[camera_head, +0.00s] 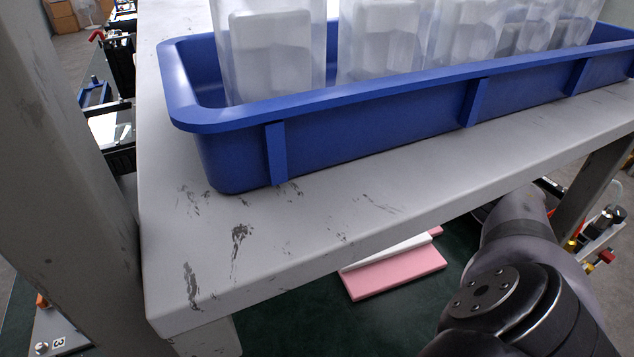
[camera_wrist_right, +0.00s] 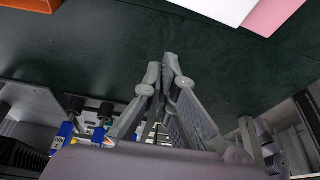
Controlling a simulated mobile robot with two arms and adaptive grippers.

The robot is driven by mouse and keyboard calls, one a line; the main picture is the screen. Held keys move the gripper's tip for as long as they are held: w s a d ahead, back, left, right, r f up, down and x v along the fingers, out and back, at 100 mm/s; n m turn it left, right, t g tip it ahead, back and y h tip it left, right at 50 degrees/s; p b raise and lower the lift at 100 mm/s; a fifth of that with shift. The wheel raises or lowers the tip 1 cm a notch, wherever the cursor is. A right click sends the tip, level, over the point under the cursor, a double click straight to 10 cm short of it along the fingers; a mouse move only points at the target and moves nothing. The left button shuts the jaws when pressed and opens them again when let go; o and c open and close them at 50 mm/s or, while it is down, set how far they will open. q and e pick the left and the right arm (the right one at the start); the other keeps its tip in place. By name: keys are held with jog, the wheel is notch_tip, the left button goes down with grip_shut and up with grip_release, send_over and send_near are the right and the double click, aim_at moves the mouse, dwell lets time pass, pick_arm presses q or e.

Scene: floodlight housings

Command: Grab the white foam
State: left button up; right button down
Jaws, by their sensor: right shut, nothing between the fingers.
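A thin white foam piece (camera_head: 388,252) lies against a pink foam slab (camera_head: 398,275) on the dark green surface below the grey table. The table edge hides part of both in the head view. In the right wrist view the white foam (camera_wrist_right: 222,8) shows at the top edge, with the pink slab (camera_wrist_right: 272,14) beside it. My right gripper (camera_wrist_right: 167,68) has its fingertips together and is empty, apart from the foam, with green surface between them. In the head view only my right arm shows at lower right. My left gripper is in neither view.
The worn grey table (camera_head: 290,225) carries a blue bin (camera_head: 350,135) with several clear-wrapped pale items (camera_head: 272,50). A thick grey post (camera_head: 60,150) stands at left. In the wrist view an orange object (camera_wrist_right: 118,6) lies at the top; blue-and-orange parts (camera_wrist_right: 64,132) are at lower left.

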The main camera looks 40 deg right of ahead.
jog(key=p+x, duration=0.1)
jog(key=x, duration=0.9)
jog(key=d, duration=0.1)
jog(key=s+d, duration=0.1)
jog(key=shift+d+r, duration=0.15)
jog(key=shift+d, duration=0.15)
jog(key=shift+s+d, duration=0.15)
jog(key=shift+d, duration=0.4)
